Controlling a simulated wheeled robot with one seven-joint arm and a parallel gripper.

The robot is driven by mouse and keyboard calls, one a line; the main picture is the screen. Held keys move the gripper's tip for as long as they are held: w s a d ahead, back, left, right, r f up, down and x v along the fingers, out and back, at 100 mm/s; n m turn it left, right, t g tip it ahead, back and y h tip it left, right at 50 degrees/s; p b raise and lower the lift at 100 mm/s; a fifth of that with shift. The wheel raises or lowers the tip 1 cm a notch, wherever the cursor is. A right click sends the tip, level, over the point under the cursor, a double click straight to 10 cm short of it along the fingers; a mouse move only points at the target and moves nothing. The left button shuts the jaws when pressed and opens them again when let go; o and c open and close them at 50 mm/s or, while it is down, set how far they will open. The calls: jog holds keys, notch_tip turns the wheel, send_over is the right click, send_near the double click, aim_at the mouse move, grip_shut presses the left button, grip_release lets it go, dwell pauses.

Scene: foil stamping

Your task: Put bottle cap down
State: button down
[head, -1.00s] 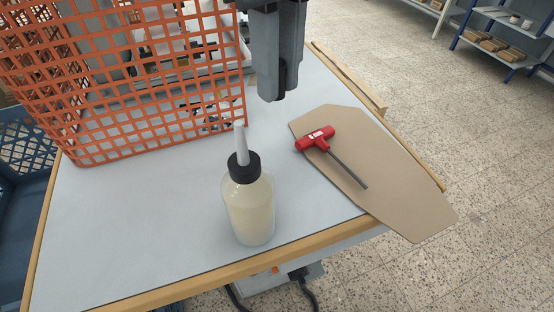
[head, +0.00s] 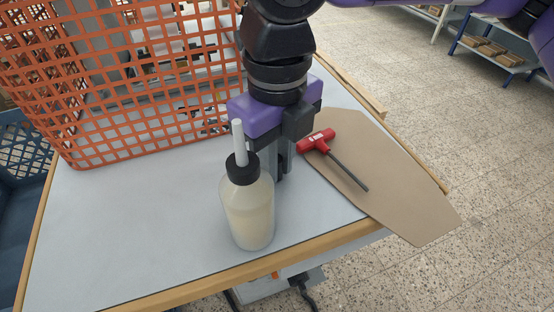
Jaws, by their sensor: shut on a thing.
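My gripper (head: 282,176) points down at the table, just behind and to the right of the bottle (head: 250,212). The bottle is upright, clear, with pale contents, a black collar and a white nozzle. My gripper's fingers are partly hidden behind the bottle. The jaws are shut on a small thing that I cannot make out. The bottle cap itself does not show clearly; it may be hidden between the fingers or behind the bottle.
An orange mesh basket (head: 150,92) stands at the back left. A red T-handle tool (head: 317,141) lies on a brown board (head: 410,212) at the right, close to my gripper. The grey tabletop (head: 130,220) is clear at the front left.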

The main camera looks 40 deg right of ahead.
jog(key=shift+f, duration=0.15)
jog(key=c, duration=1.3)
grip_release()
jog(key=shift+c, duration=0.2)
notch_tip(320, 180, up, 12)
jog(key=shift+r+p, duration=0.2)
jog(key=shift+p, duration=0.2)
